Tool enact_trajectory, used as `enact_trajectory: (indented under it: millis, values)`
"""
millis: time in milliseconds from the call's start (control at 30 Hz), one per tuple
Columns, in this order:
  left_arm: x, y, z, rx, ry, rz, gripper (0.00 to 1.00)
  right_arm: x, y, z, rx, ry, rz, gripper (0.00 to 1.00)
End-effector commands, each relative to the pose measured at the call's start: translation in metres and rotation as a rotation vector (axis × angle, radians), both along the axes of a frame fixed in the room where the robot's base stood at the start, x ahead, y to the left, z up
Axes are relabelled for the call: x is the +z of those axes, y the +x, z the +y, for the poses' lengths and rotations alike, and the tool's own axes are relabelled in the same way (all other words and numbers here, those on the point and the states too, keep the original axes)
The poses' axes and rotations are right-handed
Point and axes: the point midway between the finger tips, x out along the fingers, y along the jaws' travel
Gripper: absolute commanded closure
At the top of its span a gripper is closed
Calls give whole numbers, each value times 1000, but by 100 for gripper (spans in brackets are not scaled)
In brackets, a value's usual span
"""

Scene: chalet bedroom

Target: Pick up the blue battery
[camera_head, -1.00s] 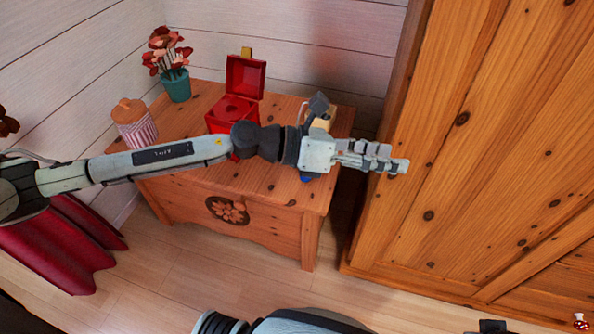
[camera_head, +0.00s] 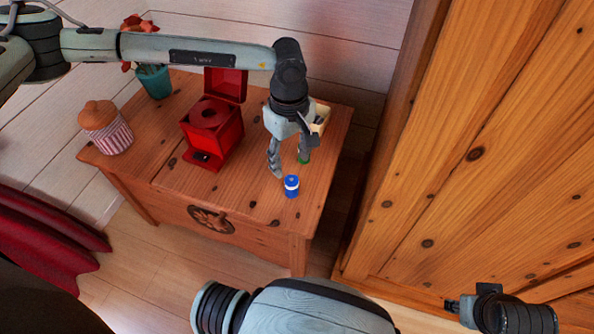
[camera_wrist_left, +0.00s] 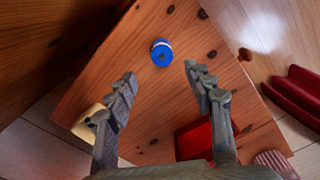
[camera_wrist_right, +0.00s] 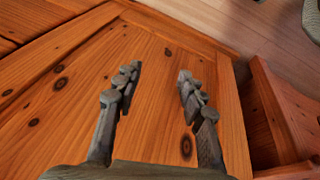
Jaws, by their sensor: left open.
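The blue battery (camera_head: 292,187), a short blue cylinder with a white band, stands on the wooden chest near its front right edge. It also shows in the left wrist view (camera_wrist_left: 162,53), beyond and between the fingertips. My left gripper (camera_head: 288,171) is open and empty, above the chest, pointing down just behind the battery and not touching it. My right gripper shows in the right wrist view (camera_wrist_right: 156,80), with its fingers apart and nothing between them, facing wood panelling. In the head view only part of the right arm's end shows at the lower right.
On the wooden chest (camera_head: 240,190) stand a red box with an open lid (camera_head: 213,135), a striped jar (camera_head: 107,130), a plant in a teal pot (camera_head: 155,82) and a cream container (camera_head: 320,119). A wooden wardrobe (camera_head: 460,150) rises at right.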

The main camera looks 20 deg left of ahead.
Motion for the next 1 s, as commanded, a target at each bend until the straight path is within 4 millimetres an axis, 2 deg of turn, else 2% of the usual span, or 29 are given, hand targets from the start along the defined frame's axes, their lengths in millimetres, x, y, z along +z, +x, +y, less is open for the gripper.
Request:
enact_trajectory:
  millis: [233, 500, 633, 833, 1000]
  values:
    - [-28, -1, 0, -1, 1, 3, 48, -7, -14, -1, 0, -2, 30, 60]
    - [-67, -2, -2, 1, 0, 2, 48, -18, -14, -2, 0, 0, 38, 60]
    - [-74, -1, -2, 1, -1, 1, 48, -16, -9, -2, 0, 1, 30, 60]
    - [-75, -1, -2, 2, -2, 1, 48, -11, -3, 0, 0, 5, 14, 60]
    - [-74, -1, -2, 2, -2, 1, 69, -10, -2, 2, -1, 8, 10, 60]
